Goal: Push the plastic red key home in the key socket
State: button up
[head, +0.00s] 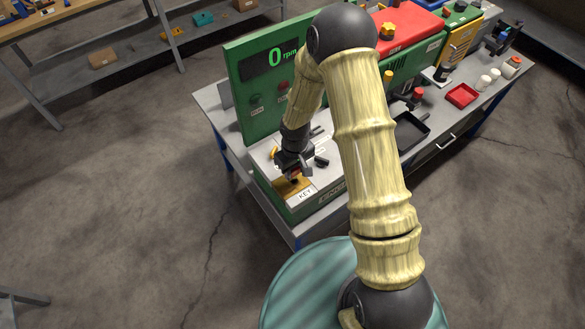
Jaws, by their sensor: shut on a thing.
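My gripper (292,168) is low over the front left of the machine's pale top and is shut on the red key (296,172). Only a small bit of red shows between and below the dark fingers. The key socket is at the brass-coloured plate (286,191) just below the gripper, behind a white label reading KEY (303,196). A dark spot shows on the plate under the key. I cannot tell whether the key touches the socket or how deep it sits.
The green panel (248,100) stands behind the gripper, its display reading 0 rpm. A black knob (322,162) is close at the gripper's right. A black tray (411,147), a red tray (461,95) and small jars (483,82) stand farther right. My arm hides part of the table.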

aim_at(295, 176)
jog(key=shift+d, duration=0.15)
jog(key=shift+a+f+b, duration=0.2)
jog(key=shift+f+b, duration=0.3)
jog(key=shift+f, duration=0.05)
jog(key=shift+w+f, duration=0.1)
jog(key=shift+d+f+b, duration=0.1)
jog(key=shift+f+b, duration=0.45)
jog(key=shift+f, duration=0.05)
jog(key=shift+d, duration=0.15)
dwell(0.4)
jog(key=shift+f+b, duration=0.35)
jog(key=shift+f, duration=0.05)
jog(key=shift+f+b, duration=0.4)
jog(key=shift+f, duration=0.05)
dwell(0.6)
